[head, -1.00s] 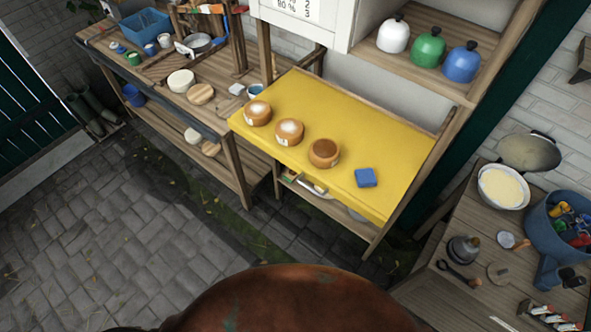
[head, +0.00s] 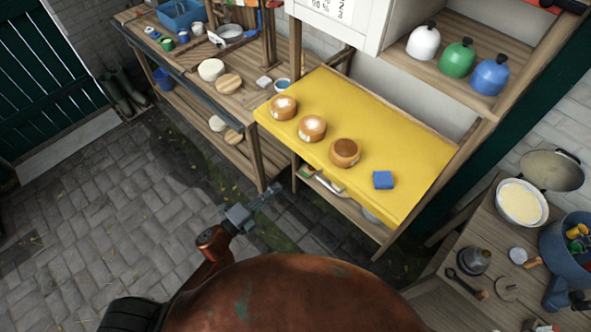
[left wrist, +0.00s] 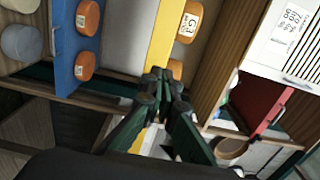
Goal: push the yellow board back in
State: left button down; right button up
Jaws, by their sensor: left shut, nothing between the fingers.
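The yellow board (head: 400,150) sticks out of the shelf unit, sloping in the picture. My right gripper is not in view.
A wooden bench (head: 250,150) stands left of the board. A side table with a bowl (head: 522,203) and blue pot (head: 570,248) stands at right. White, green and blue lidded jars (head: 457,56) stand above. Paved floor (head: 100,220) is open at left.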

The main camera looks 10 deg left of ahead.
aim_at(310, 160)
pick_arm(q)
jog(key=p+x, duration=0.2)
jog(key=x, duration=1.1)
jog(key=shift+r, duration=0.15)
jog(key=shift+w+d, duration=0.3)
jog(key=shift+w, duration=0.1)
